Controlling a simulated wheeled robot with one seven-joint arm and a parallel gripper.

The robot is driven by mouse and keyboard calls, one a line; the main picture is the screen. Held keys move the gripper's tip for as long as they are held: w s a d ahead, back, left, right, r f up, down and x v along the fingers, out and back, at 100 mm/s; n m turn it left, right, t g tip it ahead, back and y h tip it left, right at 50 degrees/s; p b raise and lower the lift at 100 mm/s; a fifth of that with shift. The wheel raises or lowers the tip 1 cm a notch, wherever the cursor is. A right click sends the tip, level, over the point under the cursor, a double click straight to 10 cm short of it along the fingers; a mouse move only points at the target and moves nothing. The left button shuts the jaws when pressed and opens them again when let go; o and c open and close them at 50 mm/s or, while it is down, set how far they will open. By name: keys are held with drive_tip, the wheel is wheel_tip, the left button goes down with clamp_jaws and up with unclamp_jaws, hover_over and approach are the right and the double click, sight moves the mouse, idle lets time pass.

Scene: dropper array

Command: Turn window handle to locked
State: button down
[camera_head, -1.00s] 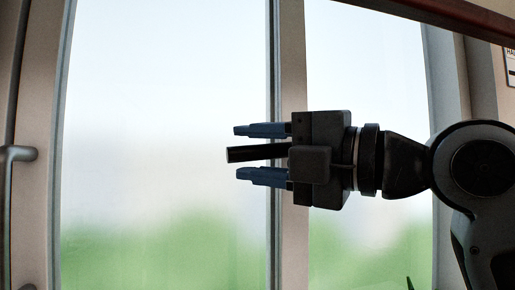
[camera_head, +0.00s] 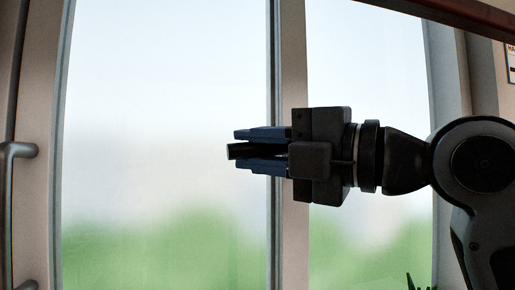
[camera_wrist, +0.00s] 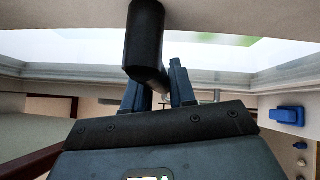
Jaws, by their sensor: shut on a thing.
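The window handle (camera_head: 238,152) is a black bar lying nearly level, tilted slightly, in front of the window's middle post. My gripper (camera_head: 258,149) reaches in from the right, with its blue fingers closed on the handle from above and below. The handle's end sticks out a little past the fingertips. In the wrist view, the black handle (camera_wrist: 144,38) comes from the top and runs down between the two fingers of my gripper (camera_wrist: 157,85). The handle's base on the post is hidden behind my gripper in the head view.
The window pane (camera_head: 165,120) is closed behind the gripper, with a vertical post (camera_head: 293,240) in the middle. A grey handle (camera_head: 18,151) is on the frame at the far left. A plant tip (camera_head: 420,283) shows low on the right. A blue object (camera_wrist: 288,115) is at the right of the wrist view.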

drive_tip(key=shift+f, duration=0.15)
drive_tip(key=shift+d+f+n+g+h+b, duration=0.15)
drive_tip(key=shift+f+n+g+h+b, duration=0.3)
drive_tip(key=shift+n+h+b, duration=0.35)
drive_tip(key=shift+w+d+f+n+h+b, duration=0.15)
drive_tip(key=shift+d+f+n+h+b, duration=0.1)
drive_tip(key=shift+f+n+h+b, duration=0.4)
drive_tip(key=shift+w+d+f+n+g+h, duration=0.1)
drive_tip(key=shift+d+f+n+g+h, duration=0.15)
drive_tip(key=shift+d+f+n+h, duration=0.35)
drive_tip(key=shift+w+d+f+n+g+h, duration=0.1)
drive_tip(key=shift+d+f+n+g+h, duration=0.15)
drive_tip(key=shift+n+h, duration=0.6)
drive_tip(key=shift+f+h, duration=0.1)
drive_tip(key=shift+h, duration=0.2)
drive_tip(key=c, duration=1)
unclamp_jaws()
drive_tip(key=shift+c, duration=0.2)
drive_tip(key=v, duration=0.7)
drive_tip(key=shift+s+d, duration=0.25)
